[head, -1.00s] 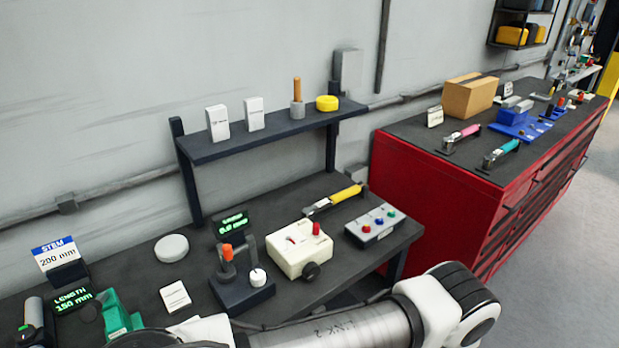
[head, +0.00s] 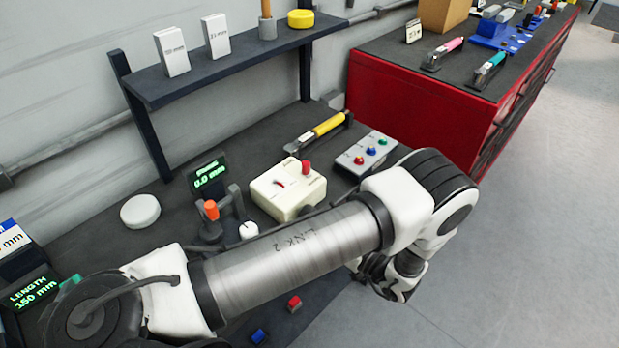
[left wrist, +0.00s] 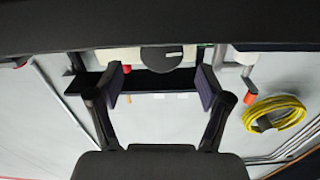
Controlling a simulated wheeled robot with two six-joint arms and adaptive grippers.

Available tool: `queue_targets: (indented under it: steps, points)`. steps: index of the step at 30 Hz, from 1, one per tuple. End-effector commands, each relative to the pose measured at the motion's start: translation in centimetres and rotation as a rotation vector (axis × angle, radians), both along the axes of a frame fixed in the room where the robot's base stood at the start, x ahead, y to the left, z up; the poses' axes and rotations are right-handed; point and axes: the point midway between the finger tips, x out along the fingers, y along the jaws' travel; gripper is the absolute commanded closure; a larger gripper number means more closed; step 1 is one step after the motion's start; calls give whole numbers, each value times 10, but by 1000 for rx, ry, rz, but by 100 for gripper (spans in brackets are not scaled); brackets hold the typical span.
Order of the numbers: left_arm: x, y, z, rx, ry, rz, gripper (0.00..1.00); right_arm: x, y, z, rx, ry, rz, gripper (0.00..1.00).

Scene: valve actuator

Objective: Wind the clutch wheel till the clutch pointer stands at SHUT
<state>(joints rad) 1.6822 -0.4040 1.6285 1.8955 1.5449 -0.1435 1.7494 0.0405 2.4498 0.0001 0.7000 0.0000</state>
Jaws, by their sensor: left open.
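The cream box (head: 290,192) stands on the bench in the head view. A short red pointer (head: 280,184) shows on its top, but the lettering around it is too small to read. A red knob (head: 306,167) stands at its far right corner. My arm hides its front face in the head view. In the left wrist view, a dark round wheel (left wrist: 161,58) with a pale mark shows ahead of my left gripper (left wrist: 161,90). The gripper is open and empty, its two fingers on either side below the wheel in the picture, apparently apart from it.
A gauge stand with an orange-topped lever (head: 211,211) is left of the box. A button box (head: 367,153) and yellow-handled tool (head: 318,131) are to the right and behind. A shelf (head: 220,62) runs above. Red (head: 294,304) and blue (head: 259,336) pieces lie low in front.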

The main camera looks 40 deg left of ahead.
Motion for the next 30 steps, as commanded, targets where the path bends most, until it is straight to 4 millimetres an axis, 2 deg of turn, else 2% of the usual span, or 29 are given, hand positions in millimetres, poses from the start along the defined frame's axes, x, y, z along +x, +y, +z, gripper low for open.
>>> queue_targets:
  steps: [1, 6, 7, 8, 12, 20, 23, 25, 26, 30]
  points:
    - [2, 5, -12, 1, -3, 0, 22, 0, 0, -24, 0, 0, 1, 100]
    - [1, 20, -9, 0, -2, 1, 22, 0, 0, -56, 0, 0, 1, 100]
    - [1, 23, -6, -1, -1, 2, 22, 0, 0, -55, 0, 0, 1, 100]
    - [1, 30, 2, -2, 2, 5, 22, 0, 0, -44, 0, 1, 1, 100]
    - [2, 44, 2, -2, 1, 2, 22, 0, 0, -38, 0, -1, 0, 100]
    - [3, 46, 0, -1, 0, 0, 22, 0, 0, -39, 0, 0, 1, 100]
    - [3, 46, 0, -1, 1, 0, 54, 0, 0, -39, 0, 0, 1, 100]
    - [3, 46, 0, -1, 1, 0, 79, 0, 0, -39, 0, 0, 0, 100]
    - [3, 46, 0, -1, 1, 0, 82, 0, 0, -39, 0, 0, 1, 100]
    - [3, 46, 0, -1, 4, 0, 82, 0, 0, -39, 0, 0, 1, 100]
